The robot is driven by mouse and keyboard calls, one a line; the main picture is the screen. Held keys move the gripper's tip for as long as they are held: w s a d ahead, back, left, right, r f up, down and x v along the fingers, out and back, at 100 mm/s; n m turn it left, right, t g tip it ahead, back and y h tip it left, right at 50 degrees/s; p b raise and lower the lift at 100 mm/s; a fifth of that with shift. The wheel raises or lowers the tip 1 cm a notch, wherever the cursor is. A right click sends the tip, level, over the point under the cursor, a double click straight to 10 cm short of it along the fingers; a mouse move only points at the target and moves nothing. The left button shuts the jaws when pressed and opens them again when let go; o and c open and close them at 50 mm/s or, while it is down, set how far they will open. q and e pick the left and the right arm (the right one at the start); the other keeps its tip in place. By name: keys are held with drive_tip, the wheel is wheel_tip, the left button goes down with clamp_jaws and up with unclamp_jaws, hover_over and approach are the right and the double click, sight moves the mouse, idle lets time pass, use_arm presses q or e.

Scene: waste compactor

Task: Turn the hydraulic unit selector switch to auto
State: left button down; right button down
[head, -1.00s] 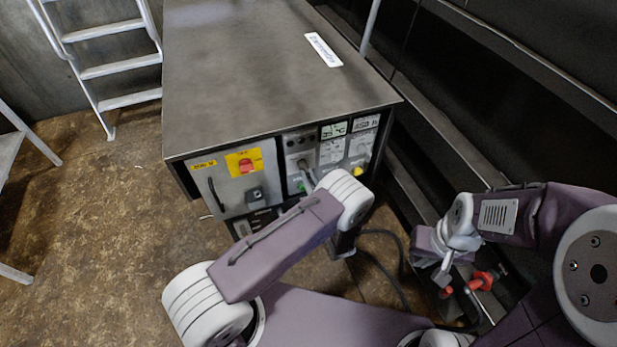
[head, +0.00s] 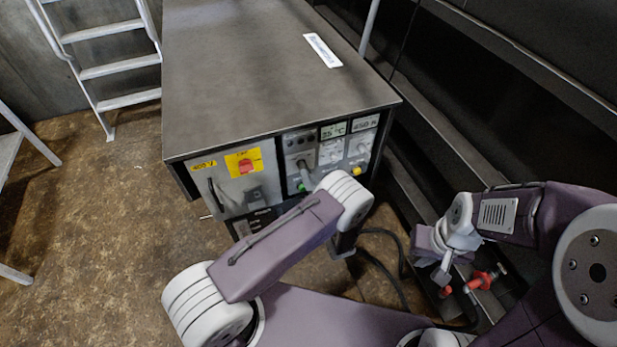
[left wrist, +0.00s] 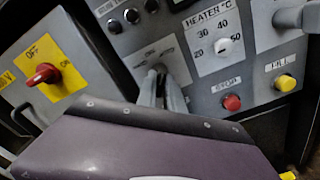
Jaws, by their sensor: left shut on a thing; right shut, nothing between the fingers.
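The hydraulic unit (head: 290,75) is a grey metal cabinet with controls on its front. Its selector switch (left wrist: 158,69) is on a grey panel in the left wrist view, below a small label plate, mostly hidden by my fingers. My left gripper (left wrist: 163,88) is shut on the switch, fingers pointing at the panel. Which label the switch points to cannot be told. My right gripper (head: 442,276) is shut and empty, low at the right.
A red rotary switch (left wrist: 43,74) on a yellow plate is left of the selector. A heater dial (left wrist: 223,46), a red button (left wrist: 232,102) and a yellow button (left wrist: 285,83) are to the right. A red-handled valve (head: 482,281) is by my right gripper. A ladder (head: 110,62) stands back left.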

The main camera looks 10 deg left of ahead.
use_arm(q)
drive_tip(key=shift+m, duration=0.6)
drive_tip(key=c, duration=1.5)
unclamp_jaws()
drive_tip(key=shift+o, duration=0.2)
drive_tip(key=v, duration=0.9)
drive_tip(key=shift+p, duration=0.35)
